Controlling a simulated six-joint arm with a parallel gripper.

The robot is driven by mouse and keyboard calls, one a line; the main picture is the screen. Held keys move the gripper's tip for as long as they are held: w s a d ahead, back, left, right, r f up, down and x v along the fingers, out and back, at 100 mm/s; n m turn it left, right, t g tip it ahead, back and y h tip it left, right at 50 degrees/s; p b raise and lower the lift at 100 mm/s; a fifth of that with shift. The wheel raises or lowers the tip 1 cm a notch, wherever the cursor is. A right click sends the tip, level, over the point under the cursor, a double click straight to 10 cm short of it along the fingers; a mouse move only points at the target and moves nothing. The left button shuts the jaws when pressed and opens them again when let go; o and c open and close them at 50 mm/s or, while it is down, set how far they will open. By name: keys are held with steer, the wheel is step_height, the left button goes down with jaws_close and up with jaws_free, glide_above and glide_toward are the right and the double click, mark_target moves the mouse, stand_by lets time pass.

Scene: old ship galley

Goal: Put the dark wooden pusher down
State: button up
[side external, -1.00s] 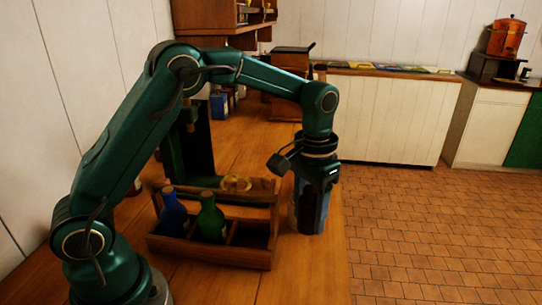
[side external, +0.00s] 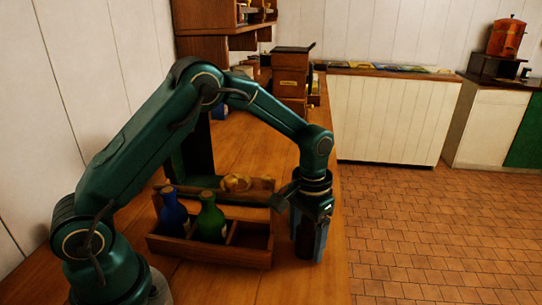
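My gripper (side external: 308,256) points straight down at the right of the wooden counter, just right of the bottle carrier. Its two blue-grey fingers stand on either side of a dark brown upright piece, the dark wooden pusher (side external: 306,238), and appear closed on it. The fingers and the gripper body hide much of the pusher. Its lower end is close to the counter top (side external: 333,278); I cannot tell whether it touches.
A wooden carrier (side external: 208,253) holds a blue bottle (side external: 173,215) and a green bottle (side external: 210,220); its right compartments look empty. The counter's right edge is close to my gripper, with the tiled floor beyond. A wooden box-shaped grinder (side external: 290,75) stands farther back.

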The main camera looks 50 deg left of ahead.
steer(key=shift+r, duration=0.1)
step_height(320, 180, up, 12)
steer(key=s+a+r+t, duration=0.1)
steer(key=s+r+t, duration=0.2)
steer(key=s+r, duration=0.4)
steer(key=s+a+f+t, duration=0.1)
steer(key=s+f, duration=0.3)
steer(key=s, duration=0.6)
steer(key=shift+s+f+t, duration=0.15)
steer(key=shift+s+t, duration=0.05)
steer(key=shift+t, duration=0.6)
steer(key=shift+a, duration=0.1)
steer(key=shift+c, duration=1)
